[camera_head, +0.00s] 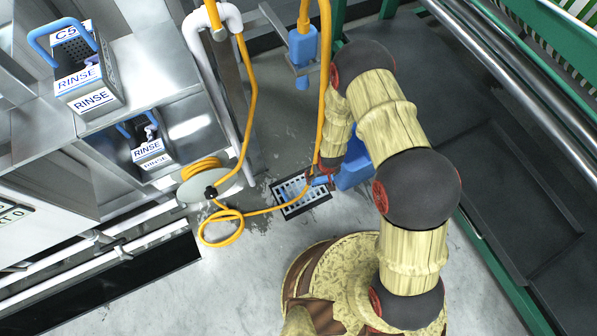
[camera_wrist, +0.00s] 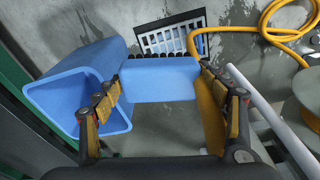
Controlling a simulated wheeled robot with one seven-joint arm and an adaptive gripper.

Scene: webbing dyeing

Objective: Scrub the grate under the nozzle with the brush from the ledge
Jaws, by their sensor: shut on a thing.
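The grate (camera_head: 290,191) is a white grid in a dark frame on the wet concrete floor; it also shows at the top of the wrist view (camera_wrist: 172,38). The brush shows in the head view too (camera_head: 354,170), partly hidden by my arm. The blue nozzle (camera_head: 302,45) hangs above, beyond the grate.
A yellow hose (camera_head: 228,232) loops on the floor and crosses the grate. A pale reel (camera_head: 208,188) stands left of it. Metal shelves at left hold caddies marked RINSE (camera_head: 90,82). A green-framed dark structure (camera_head: 480,130) lies at right. The floor below the grate is open.

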